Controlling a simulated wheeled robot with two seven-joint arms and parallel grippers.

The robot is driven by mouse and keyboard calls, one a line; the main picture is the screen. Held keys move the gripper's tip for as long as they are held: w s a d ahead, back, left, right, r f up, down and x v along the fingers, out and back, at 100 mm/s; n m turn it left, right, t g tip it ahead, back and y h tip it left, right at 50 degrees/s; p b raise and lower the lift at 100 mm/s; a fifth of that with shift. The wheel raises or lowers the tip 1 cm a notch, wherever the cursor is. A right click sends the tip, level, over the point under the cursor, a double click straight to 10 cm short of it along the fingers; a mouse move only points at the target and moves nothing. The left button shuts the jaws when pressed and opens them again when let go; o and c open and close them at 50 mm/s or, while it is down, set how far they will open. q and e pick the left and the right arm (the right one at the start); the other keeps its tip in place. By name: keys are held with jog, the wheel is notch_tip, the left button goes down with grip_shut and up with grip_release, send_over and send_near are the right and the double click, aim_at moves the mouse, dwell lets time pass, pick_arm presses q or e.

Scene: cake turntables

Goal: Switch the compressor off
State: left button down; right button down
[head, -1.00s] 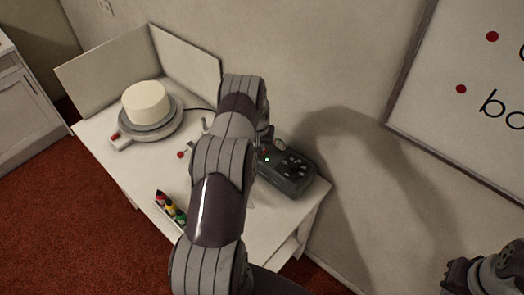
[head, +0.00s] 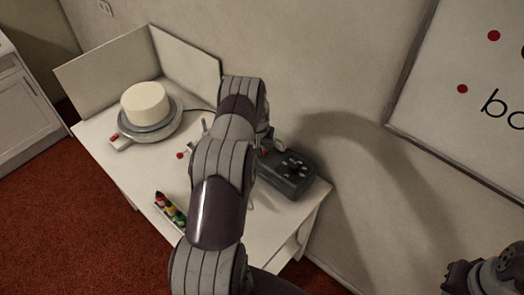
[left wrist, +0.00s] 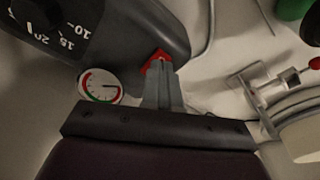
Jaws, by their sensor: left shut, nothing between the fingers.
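The compressor (head: 290,176) is a dark grey box with a dial on top, at the back right of the white table. No green light shows on it now. In the left wrist view its dark body (left wrist: 110,30) fills the top left, with a numbered dial. A red switch (left wrist: 157,60) sits on its end, and a round pressure gauge (left wrist: 101,85) is beside it. My left gripper (left wrist: 160,75) is shut and empty, its tips at the red switch; contact is hard to tell. In the head view my left arm hides this gripper.
A white cake (head: 146,103) stands on a turntable (head: 151,131) at the table's left. Coloured bottles (head: 170,208) stand at the front edge. An airbrush with a red tip (head: 180,155) is left of my arm. White panels and the wall close off the back.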

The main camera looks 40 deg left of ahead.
pick_arm(q)
notch_tip(320, 180, up, 6)
jog(key=p, duration=0.2)
jog(key=shift+p, duration=0.4)
jog(key=s+d+r+m+b, duration=0.1)
jog(key=s+d+r+b, duration=0.2)
jog(key=s+d, duration=0.4)
jog(key=s+d+r+m+b, duration=0.2)
jog(key=s+d+r+b, duration=0.1)
jog(key=s+d, duration=0.5)
jog(key=s+d+r+m+b, duration=0.2)
jog(key=s+d+b, duration=0.3)
jog(key=d, duration=0.5)
jog(key=shift+s+d+r+h, duration=0.3)
jog(key=shift+s+r+h, duration=0.15)
jog(key=shift+s, duration=0.8)
jog(key=shift+a, duration=0.15)
